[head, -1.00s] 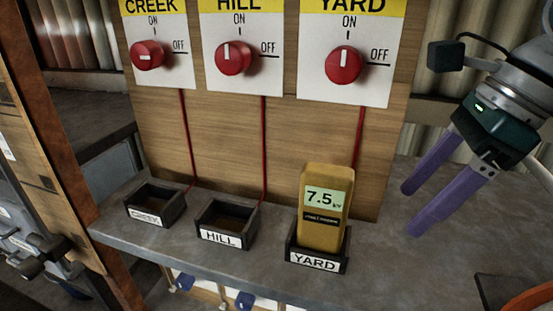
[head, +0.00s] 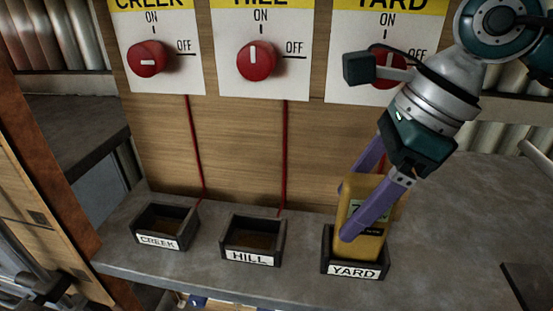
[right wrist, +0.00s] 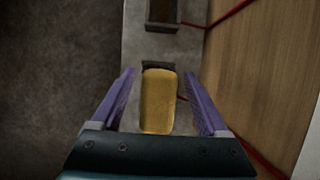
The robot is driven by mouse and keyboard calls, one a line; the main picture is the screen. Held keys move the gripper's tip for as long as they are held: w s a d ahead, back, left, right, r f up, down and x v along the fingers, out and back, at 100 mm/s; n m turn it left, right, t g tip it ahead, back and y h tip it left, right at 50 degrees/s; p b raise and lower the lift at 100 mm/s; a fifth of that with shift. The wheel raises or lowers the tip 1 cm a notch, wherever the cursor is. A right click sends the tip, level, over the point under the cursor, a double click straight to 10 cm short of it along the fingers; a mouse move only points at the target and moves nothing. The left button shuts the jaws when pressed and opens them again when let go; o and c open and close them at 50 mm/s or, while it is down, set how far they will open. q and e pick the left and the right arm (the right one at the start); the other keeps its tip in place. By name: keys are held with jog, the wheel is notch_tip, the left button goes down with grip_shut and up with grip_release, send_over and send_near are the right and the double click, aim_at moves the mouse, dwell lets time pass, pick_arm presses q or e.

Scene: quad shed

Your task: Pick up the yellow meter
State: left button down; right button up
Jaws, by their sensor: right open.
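The yellow meter (head: 374,237) stands upright in the black holder labelled YARD (head: 354,271) on the grey shelf. Its display is partly hidden behind a purple finger. My right gripper (head: 346,212) is open, with one finger in front of the meter and the other behind it. In the right wrist view the meter (right wrist: 158,100) sits between the two spread fingers, with a gap on each side. My left gripper is not in view.
Empty holders labelled HILL (head: 250,256) and CREEK (head: 158,242) stand to the left. A wooden board (head: 235,150) with red knobs and red cables rises behind them.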

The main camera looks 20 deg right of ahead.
jog(key=shift+s+d, duration=0.1)
jog(key=shift+d, duration=0.05)
grip_shut()
dwell(0.4)
